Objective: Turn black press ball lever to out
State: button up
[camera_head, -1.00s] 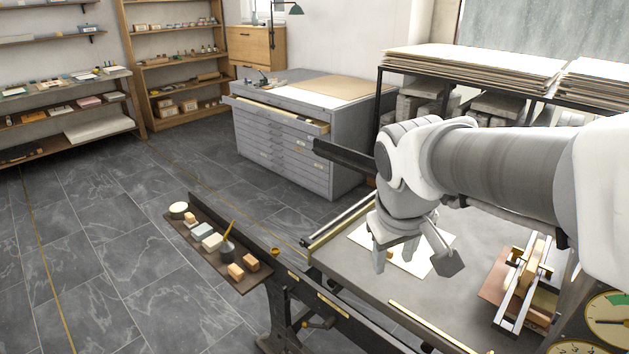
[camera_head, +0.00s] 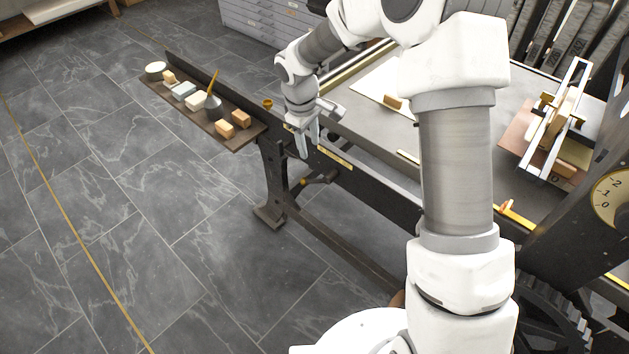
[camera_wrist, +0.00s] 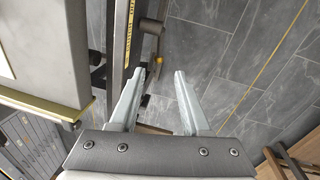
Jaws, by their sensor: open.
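A dark lever (camera_head: 322,178) with a rounded end sticks out from the front side of the black press frame (camera_head: 365,190), beside a small brass-coloured piece (camera_head: 303,182). My gripper (camera_head: 310,149) is open and empty, pointing down just above and in front of this lever, apart from it in the head view. In the wrist view, my open gripper (camera_wrist: 159,73) has a dark cylindrical grip (camera_wrist: 151,27) and a yellow-orange knob (camera_wrist: 159,60) beyond its fingertips. I cannot tell whether the fingers touch anything. The lever's pivot is hard to make out.
A side shelf (camera_head: 232,140) with blocks and a small pot juts out left of my gripper. The press bed (camera_head: 370,118) carries a paper sheet (camera_head: 375,84). A framed carriage (camera_head: 551,125) stands at the right. The tiled floor (camera_head: 180,240) in front is clear.

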aim_at(315, 181)
jog(key=f+b, duration=0.1)
jog(key=f, duration=0.4)
jog(key=w+d+f+b, duration=0.1)
jog(key=f+b, duration=0.1)
jog(key=f, duration=0.4)
jog(key=w+f+b, duration=0.1)
jog(key=f, duration=0.5)
jog(key=shift+d+f+b, duration=0.1)
jog(key=shift+d+b, duration=0.15)
jog(key=shift+b, duration=0.1)
grip_shut()
dwell(0.5)
